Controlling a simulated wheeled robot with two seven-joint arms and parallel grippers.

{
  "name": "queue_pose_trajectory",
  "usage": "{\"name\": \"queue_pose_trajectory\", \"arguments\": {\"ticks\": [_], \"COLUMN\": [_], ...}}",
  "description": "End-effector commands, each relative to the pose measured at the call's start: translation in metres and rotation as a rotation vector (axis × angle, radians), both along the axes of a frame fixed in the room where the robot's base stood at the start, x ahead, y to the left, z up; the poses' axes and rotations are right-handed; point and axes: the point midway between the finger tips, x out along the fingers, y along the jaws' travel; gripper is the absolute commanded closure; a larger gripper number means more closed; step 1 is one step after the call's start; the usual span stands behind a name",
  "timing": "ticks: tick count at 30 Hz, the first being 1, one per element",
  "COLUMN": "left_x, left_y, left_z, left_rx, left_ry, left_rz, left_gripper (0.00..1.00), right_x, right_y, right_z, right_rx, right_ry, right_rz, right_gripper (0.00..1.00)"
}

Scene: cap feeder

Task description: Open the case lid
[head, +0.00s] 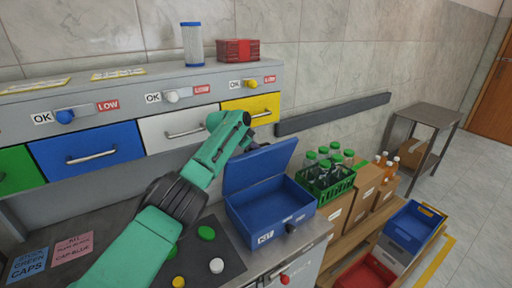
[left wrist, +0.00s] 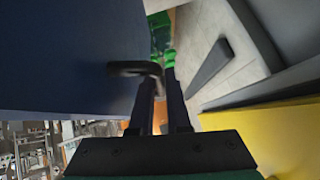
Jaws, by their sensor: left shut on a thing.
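The blue case (head: 268,222) stands on the bench, and its blue lid (head: 260,166) is raised, tilted up and back at the rear. Its inside shows empty. My left gripper (head: 252,143) is behind the top edge of the lid, its fingertips partly hidden there in the head view. In the left wrist view the lid (left wrist: 65,55) fills the left side, and my left gripper (left wrist: 160,88) is shut on the dark lid handle (left wrist: 125,68). My right gripper is in neither view.
A yellow drawer (head: 250,107) is close behind my left gripper, beside white and blue drawers. A dark mat (head: 225,265) with several loose caps lies left of the case. A green crate (head: 325,185) of bottles stands right of it.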

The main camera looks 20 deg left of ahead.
Motion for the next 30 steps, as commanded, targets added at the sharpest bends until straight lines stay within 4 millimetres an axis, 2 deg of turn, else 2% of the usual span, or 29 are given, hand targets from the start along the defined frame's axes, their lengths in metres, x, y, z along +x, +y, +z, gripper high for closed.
{"name": "queue_pose_trajectory", "arguments": {"ticks": [8,9,18,30], "left_x": [0.001,0.001,0.001,-0.011], "left_y": [0.001,0.001,0.000,0.002], "left_z": [0.002,0.002,0.002,0.013], "left_rx": [0.000,0.000,0.000,-0.004], "left_ry": [-0.006,-0.006,-0.005,-0.004], "left_rz": [0.001,0.001,0.000,-0.010], "left_gripper": [1.00,0.74,0.73,0.73], "right_x": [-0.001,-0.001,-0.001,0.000], "right_y": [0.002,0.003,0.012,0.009], "right_z": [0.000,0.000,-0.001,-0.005], "right_rx": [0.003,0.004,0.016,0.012], "right_ry": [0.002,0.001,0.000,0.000], "right_rz": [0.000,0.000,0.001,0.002], "right_gripper": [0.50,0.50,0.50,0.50]}}
